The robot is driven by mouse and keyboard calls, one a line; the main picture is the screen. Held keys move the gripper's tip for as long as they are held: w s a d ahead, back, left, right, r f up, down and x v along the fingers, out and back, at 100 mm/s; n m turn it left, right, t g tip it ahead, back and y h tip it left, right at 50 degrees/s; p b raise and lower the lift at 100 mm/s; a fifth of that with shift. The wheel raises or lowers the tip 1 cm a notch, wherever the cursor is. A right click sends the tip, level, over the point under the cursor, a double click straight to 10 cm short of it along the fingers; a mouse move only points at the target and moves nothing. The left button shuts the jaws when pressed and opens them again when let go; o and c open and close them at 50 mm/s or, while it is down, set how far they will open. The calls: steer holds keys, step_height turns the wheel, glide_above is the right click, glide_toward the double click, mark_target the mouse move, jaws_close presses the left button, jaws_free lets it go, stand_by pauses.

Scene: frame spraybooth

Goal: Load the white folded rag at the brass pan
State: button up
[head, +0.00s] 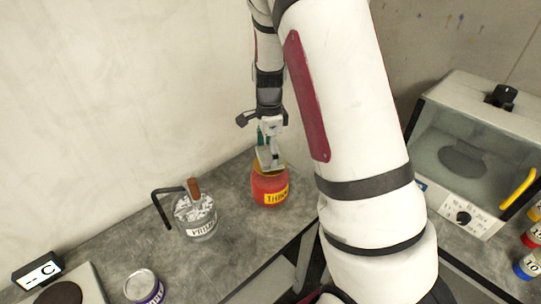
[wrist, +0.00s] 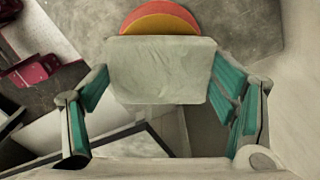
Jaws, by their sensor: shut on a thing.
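My gripper (head: 266,146) hangs over the red can labelled with a word starting "THIN" (head: 270,188) in the head view. Its teal-padded fingers are shut on the white folded rag (wrist: 160,70), which spans between them in the wrist view. The rag (head: 266,158) also shows in the head view, tilted just at the can's top. The can's round yellow top (wrist: 162,24), probably the brass pan, is partly hidden behind the rag. I cannot tell whether the rag touches it.
A purple-labelled tin (head: 145,287) and a display (head: 37,271) are at lower left. A glass-fronted cabinet (head: 477,150) and small paint pots (head: 530,240) are at right.

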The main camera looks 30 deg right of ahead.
mark_target(269, 154)
steer(key=shift+r+p, duration=0.6)
steer(key=shift+r, duration=1.6)
